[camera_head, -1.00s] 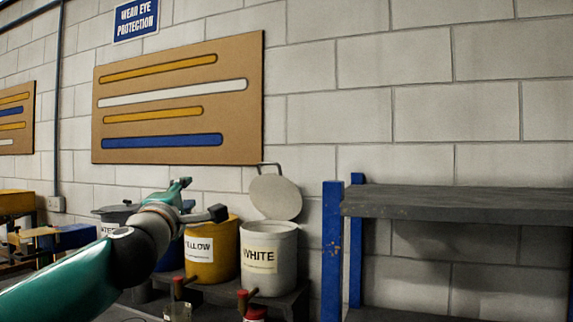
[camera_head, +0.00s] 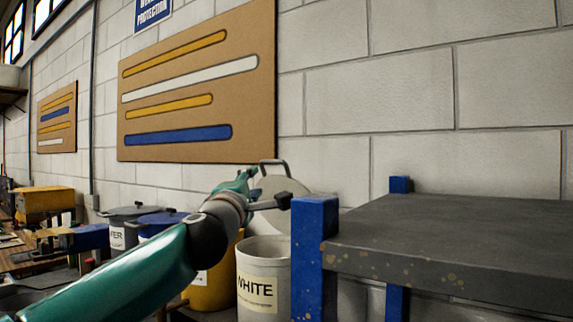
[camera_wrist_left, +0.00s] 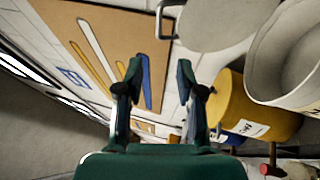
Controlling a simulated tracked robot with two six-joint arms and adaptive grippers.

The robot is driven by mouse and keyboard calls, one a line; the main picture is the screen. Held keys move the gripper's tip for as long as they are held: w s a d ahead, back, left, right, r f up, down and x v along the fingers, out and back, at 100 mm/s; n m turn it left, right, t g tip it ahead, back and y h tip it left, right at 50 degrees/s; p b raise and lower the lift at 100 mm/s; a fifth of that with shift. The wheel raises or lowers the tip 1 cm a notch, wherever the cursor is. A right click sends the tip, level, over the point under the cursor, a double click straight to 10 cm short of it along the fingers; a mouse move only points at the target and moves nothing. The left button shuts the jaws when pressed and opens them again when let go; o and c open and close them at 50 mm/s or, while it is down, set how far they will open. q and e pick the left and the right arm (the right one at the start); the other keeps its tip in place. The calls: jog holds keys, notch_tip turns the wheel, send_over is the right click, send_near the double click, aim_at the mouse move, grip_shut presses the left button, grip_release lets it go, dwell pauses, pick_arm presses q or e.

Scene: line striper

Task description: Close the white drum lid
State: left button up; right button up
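The white drum (camera_head: 263,257) stands open, with a "WHITE" label on its front. Its round lid (camera_head: 292,187) is tilted up behind the drum by the wall, with a grey handle on its upper edge. My left gripper (camera_head: 268,188) overlaps the lid in the head view and hides part of it. In the left wrist view, my left gripper (camera_wrist_left: 158,82) has its two fingers wide apart with nothing between them. There the lid (camera_wrist_left: 225,22) and its handle lie above and right of the fingers, apart from them. The white drum's rim (camera_wrist_left: 262,92) is at the right. My right gripper is out of view.
A blue post (camera_head: 312,255) and dark shelf (camera_head: 450,245) stand close at right, partly covering the drum. The yellow drum (camera_head: 215,287) is left of the white one, with a blue-lidded drum (camera_head: 160,220) and grey-lidded drum (camera_head: 128,213) farther left.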

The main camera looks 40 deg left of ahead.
aim_at(273, 163)
pick_arm(q)
jog(key=p+x, duration=0.3)
jog(key=x, duration=0.2)
jog(key=p+x, duration=0.3)
jog(key=x, duration=0.2)
jog(key=p+x, duration=0.3)
jog(key=x, duration=0.2)
jog(key=shift+w+d+r, duration=0.2)
jog(key=shift+w+r, duration=0.05)
jog(key=shift+w, duration=0.05)
jog(key=shift+w+a+p, duration=0.4)
jog(key=shift+w+p, duration=0.1)
jog(key=shift+w, duration=0.15)
grip_shut()
jog(key=shift+d, duration=0.1)
